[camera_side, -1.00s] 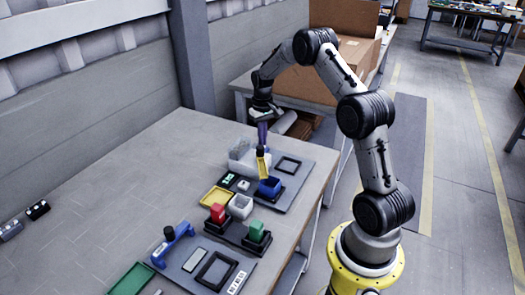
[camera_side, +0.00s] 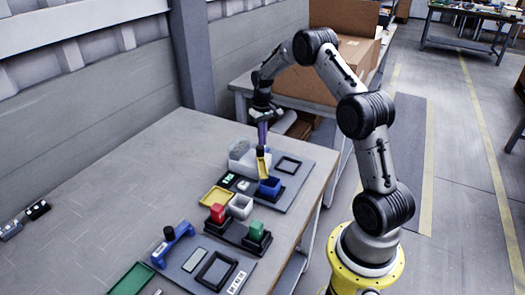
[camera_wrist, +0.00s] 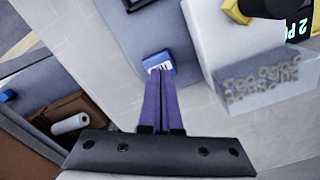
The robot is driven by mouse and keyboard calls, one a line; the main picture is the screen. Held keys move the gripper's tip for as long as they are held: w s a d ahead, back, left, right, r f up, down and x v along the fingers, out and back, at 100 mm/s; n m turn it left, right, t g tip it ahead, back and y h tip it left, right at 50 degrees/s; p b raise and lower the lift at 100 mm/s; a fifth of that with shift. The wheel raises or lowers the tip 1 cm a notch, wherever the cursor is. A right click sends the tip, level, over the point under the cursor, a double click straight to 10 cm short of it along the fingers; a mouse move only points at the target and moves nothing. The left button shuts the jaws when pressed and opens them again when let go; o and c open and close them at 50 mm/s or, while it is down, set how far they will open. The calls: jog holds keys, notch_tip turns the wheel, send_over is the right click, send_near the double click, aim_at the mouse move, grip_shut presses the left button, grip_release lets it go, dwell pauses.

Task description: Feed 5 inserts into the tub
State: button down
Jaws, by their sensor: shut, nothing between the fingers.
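My gripper (camera_side: 262,143) has long purple fingers pointing down over the far work area. In the wrist view its fingertips (camera_wrist: 160,72) are together with nothing between them. A pale, see-through tub (camera_wrist: 262,85) with small brownish pieces, likely inserts, is right of the fingers. In the side view a clear tub (camera_side: 238,151) stands just left of the fingers. A small blue item with a white label (camera_wrist: 158,60) shows beyond the fingertips; I cannot tell whether they touch it. A blue container (camera_side: 270,187) stands lower, below a yellow piece (camera_side: 265,165).
A blue stand (camera_side: 174,243) and a green tray (camera_side: 130,279) are further front. The table's left side (camera_side: 110,190) is largely clear.

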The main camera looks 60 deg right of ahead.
jog(key=shift+f, duration=0.95)
dwell(0.5)
jog(key=shift+r, duration=3.55)
notch_tip(320, 180, up, 6)
jog(key=shift+f, duration=5.6)
jog(key=shift+f, duration=0.4)
